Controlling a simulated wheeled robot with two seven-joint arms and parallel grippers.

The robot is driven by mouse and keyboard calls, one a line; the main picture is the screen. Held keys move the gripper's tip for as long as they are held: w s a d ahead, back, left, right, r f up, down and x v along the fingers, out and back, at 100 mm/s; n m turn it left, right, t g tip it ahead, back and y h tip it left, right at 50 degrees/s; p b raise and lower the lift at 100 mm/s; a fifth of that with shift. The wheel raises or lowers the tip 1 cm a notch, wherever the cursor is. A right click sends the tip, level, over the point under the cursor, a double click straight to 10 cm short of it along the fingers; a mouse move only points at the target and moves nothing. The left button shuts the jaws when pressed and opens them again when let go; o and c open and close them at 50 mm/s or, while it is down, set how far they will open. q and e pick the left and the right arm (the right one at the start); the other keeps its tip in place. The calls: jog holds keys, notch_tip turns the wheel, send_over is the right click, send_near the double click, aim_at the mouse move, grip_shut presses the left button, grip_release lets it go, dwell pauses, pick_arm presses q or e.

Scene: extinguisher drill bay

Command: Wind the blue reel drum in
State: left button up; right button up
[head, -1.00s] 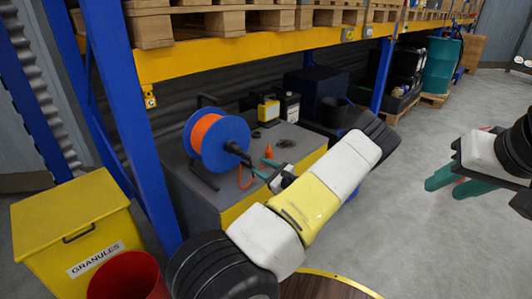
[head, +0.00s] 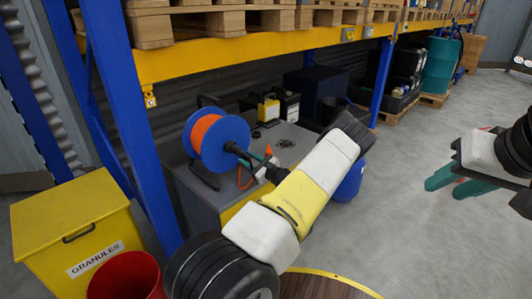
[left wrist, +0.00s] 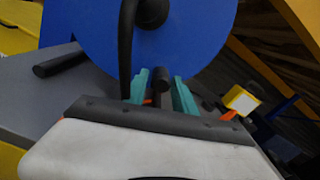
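The blue reel drum (head: 239,134) with an orange hose core (head: 204,134) stands upright on a grey and yellow cabinet (head: 205,200). Its blue face also fills the top of the left wrist view (left wrist: 85,45). A black crank handle (left wrist: 162,78) projects from the drum side towards my left wrist camera. My left gripper (left wrist: 161,91) has its teal fingers on either side of the handle, with gaps showing, so it looks open. In the head view my left gripper (head: 257,165) is close to the drum's crank. My right gripper (head: 456,184) is open and empty, away over the floor.
A yellow granules bin (head: 75,225) and a red bucket (head: 125,275) stand at the front left. A blue rack post (head: 130,115) rises left of the drum. Small canisters (head: 288,105) stand behind. A blue container (head: 350,183) is beyond my left arm.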

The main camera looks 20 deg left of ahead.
pick_arm(q)
grip_shut()
dwell(1.2)
